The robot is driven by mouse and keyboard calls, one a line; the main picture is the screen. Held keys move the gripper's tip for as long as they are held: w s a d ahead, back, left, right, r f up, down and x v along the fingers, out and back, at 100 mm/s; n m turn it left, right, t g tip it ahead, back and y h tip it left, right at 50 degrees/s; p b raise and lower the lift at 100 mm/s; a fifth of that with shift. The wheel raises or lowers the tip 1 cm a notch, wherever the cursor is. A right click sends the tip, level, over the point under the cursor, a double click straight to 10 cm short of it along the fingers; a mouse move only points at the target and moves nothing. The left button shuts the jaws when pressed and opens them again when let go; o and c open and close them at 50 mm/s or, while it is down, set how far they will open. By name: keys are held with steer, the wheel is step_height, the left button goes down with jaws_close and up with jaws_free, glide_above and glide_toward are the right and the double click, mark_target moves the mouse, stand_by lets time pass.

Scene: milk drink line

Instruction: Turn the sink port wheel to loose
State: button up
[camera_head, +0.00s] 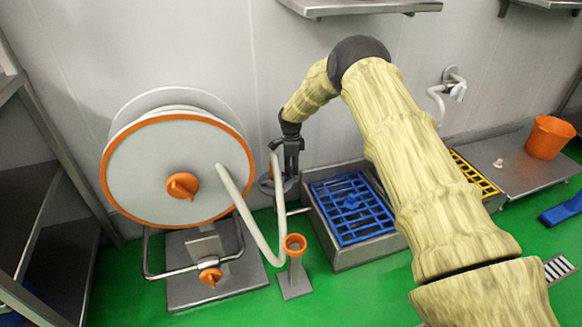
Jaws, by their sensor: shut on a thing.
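My black gripper (291,174) points down at the left end of a steel sink (312,215) with a blue grate (350,207). The wheel sits beside the sink, low by the wall. The pale hose partly covers it, and the fingers hide its right side. The exact contact and the wheel's loose or tight setting are too small to tell.
A large hose reel (150,165) with an orange rim stands left of my gripper. Its pale hose (248,222) hangs down to an orange-topped stand (294,262) in front. A yellow grate (474,176) and an orange bucket (549,137) are at right. A shelf (360,8) hangs above.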

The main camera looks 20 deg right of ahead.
steer(key=shift+r+n+p, duration=0.1)
steer(key=shift+n+p, duration=0.2)
steer(key=shift+p, duration=0.05)
steer(key=shift+r+n+p, duration=0.1)
steer(key=shift+n+p, duration=0.75)
steer(key=shift+n, duration=0.15)
steer(key=n+p, duration=0.1)
steer(key=n, duration=0.1)
steer(key=shift+n+p, duration=0.3)
steer(key=n+p, duration=0.2)
steer(key=n, duration=1)
steer(key=shift+f+n+p, duration=0.2)
steer(key=shift+n+p, duration=0.1)
steer(key=shift+p, duration=0.05)
steer(key=n, duration=0.6)
steer(key=o, duration=1)
